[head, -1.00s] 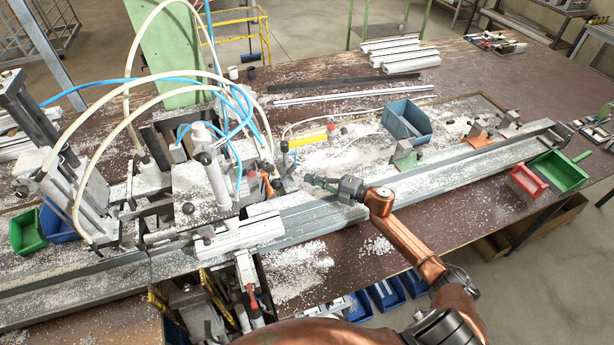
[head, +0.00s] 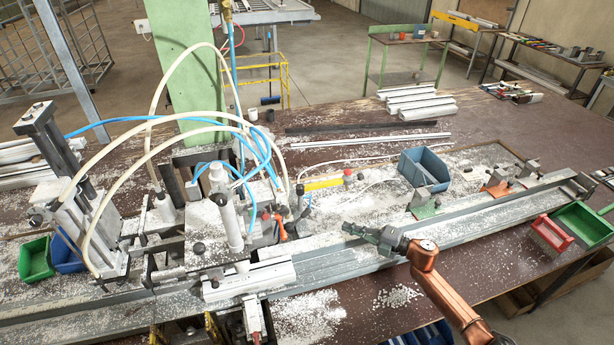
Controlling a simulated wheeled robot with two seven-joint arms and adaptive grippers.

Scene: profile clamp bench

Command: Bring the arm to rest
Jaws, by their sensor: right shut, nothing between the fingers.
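My right gripper (head: 348,229) shows at the centre right, at the end of my copper-coloured arm, which comes in from the lower right. Its fingers are shut with nothing between them and point left. In the picture it overlaps the long grey metal rail (head: 470,207) of the clamp bench; its height above the rail is hard to tell. It is apart from the clamp machine (head: 215,225) with its white and blue hoses. My left gripper is not in view.
A blue bin (head: 412,172) stands behind the rail. A red bin (head: 551,235) and a green bin (head: 584,222) stand at the right. White profiles (head: 415,102) lie at the back of the brown table (head: 345,118). White chips litter the surface.

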